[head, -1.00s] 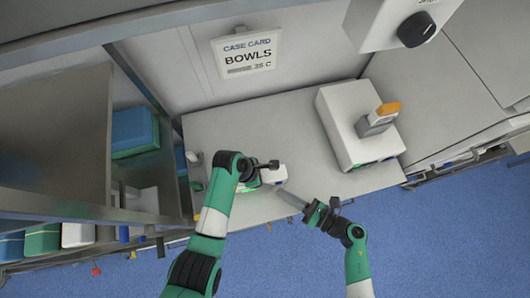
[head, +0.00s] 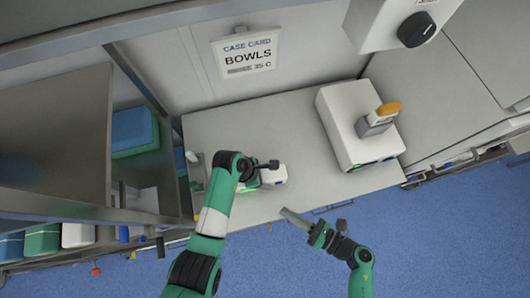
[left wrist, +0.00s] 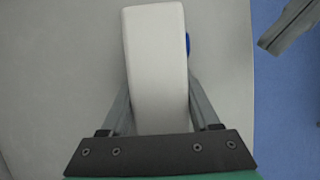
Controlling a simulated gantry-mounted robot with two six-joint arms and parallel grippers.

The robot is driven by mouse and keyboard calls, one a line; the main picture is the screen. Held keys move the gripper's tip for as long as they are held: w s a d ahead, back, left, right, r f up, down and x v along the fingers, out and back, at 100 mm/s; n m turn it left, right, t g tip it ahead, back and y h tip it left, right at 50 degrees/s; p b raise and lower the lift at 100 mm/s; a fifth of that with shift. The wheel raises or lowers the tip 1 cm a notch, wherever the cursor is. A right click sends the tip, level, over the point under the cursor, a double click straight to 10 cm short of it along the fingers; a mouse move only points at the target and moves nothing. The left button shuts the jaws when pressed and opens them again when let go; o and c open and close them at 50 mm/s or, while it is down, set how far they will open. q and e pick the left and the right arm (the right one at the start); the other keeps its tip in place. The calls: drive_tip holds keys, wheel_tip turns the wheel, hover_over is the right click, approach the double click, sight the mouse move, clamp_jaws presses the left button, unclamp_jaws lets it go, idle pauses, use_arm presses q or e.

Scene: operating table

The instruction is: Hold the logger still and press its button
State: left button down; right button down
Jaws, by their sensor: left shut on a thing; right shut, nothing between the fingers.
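The logger (head: 273,176) is a small white block on the grey table, partly hidden in the head view by my left gripper (head: 260,177). In the left wrist view the white logger (left wrist: 155,65) sits between the two fingers of my left gripper (left wrist: 160,112), which is shut on it. A blue button (left wrist: 188,43) shows at its right side, seen edge-on. My right gripper (head: 293,216) is shut and empty, at the table's front edge, apart from the logger. Its grey tip (left wrist: 287,28) also shows at the upper right in the left wrist view, apart from the button.
A white device (head: 345,125) with an orange-topped piece stands on the table (head: 230,125) at the right. A metal shelf (head: 60,130) with blue and green packs borders the left. A case card (head: 248,52) reading BOWLS hangs behind.

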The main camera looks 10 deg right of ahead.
use_arm(q)
drive_tip(key=shift+c, duration=0.2)
unclamp_jaws()
drive_tip(key=v, duration=1.2)
